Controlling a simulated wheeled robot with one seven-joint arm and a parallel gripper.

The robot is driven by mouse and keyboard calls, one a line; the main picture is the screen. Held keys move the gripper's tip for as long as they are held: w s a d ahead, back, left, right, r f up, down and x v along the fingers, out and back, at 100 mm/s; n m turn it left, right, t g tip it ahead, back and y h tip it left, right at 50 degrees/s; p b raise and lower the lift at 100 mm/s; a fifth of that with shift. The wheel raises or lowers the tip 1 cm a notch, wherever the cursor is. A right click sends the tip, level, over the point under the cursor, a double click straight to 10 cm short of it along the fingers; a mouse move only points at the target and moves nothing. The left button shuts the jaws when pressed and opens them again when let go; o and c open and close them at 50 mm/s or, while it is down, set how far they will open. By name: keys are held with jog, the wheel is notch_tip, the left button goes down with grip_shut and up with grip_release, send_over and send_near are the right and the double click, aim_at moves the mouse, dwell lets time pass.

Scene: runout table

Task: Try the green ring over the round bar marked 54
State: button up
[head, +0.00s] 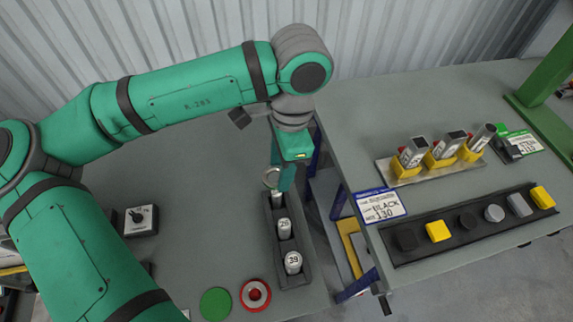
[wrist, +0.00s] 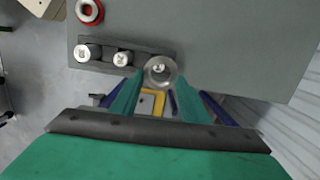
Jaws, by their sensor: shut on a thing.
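My gripper (head: 280,182) is shut on a ring (head: 271,178), which looks pale grey metal rather than green. The ring also shows between my fingertips in the wrist view (wrist: 160,72). It is at the far end of a dark rack (head: 307,262) holding three round bars in a row. The near bars are marked 39 (head: 293,262) and 26 (head: 285,228). The third bar (head: 278,199) stands under the ring; its mark is not readable. In the wrist view its top shows inside the ring's opening. I cannot tell whether the ring is around it or just above.
A green disc (head: 215,304) and a red ring-shaped piece (head: 255,295) lie at the table's front. A knob box (head: 140,218) stands left. Across a gap, another table has a rack with yellow holders (head: 405,170), a dark tray (head: 470,235) of several pieces and a label card (head: 381,206).

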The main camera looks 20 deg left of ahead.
jog(key=shift+s+f, duration=0.15)
jog(key=shift+f, duration=2.35)
jog(key=shift+f, duration=0.1)
jog(key=shift+d+f, duration=0.15)
jog(key=shift+f, duration=0.35)
jog(key=o, duration=1.2)
